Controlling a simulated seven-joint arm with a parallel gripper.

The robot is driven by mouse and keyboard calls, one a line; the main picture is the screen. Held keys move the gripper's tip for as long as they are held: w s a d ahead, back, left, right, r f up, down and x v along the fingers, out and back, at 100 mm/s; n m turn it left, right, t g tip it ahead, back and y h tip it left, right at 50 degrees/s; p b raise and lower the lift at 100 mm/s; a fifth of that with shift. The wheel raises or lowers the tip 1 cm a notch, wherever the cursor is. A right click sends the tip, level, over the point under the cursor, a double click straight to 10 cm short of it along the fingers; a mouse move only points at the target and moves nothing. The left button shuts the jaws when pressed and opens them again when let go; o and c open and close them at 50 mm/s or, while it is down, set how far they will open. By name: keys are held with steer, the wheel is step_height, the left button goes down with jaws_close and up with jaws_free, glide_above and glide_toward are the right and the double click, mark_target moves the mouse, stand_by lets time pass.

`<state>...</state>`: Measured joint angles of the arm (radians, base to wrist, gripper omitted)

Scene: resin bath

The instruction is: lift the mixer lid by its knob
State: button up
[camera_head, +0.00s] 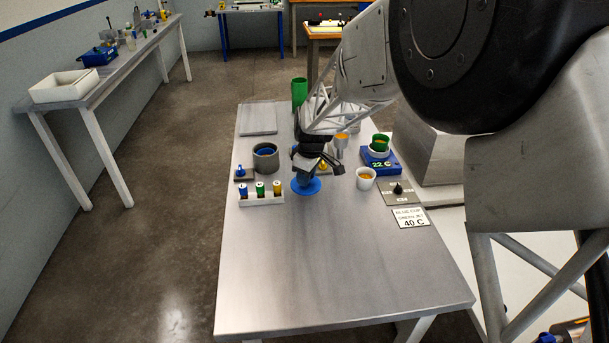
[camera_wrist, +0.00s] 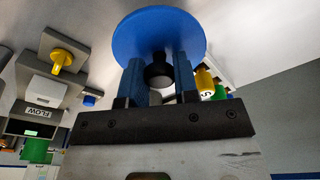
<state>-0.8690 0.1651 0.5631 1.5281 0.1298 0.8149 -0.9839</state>
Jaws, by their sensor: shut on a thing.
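My gripper (camera_head: 306,177) is over the middle of the table, pointing down. In the wrist view its two blue fingers (camera_wrist: 160,80) are shut on the black knob (camera_wrist: 158,72) of a round blue lid (camera_wrist: 158,32).
A white rack (camera_head: 262,200) with blue, green and yellow vials stands in front. A white cup (camera_head: 366,179), a blue scale reading 22 C (camera_head: 384,164) and a dial plate (camera_head: 398,194) are to the right. A green cylinder (camera_head: 299,92) stands behind. The table's front is clear.

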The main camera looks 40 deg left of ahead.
steer(key=s+d, duration=0.3)
steer(key=s+d+r, duration=0.1)
steer(key=s+d, duration=0.1)
steer(key=d, duration=0.2)
steer(key=s+d, duration=0.3)
steer(key=shift+s+d+r, duration=0.15)
steer(key=shift+s+r, duration=0.05)
steer(key=shift+s, duration=0.15)
stand_by(0.6)
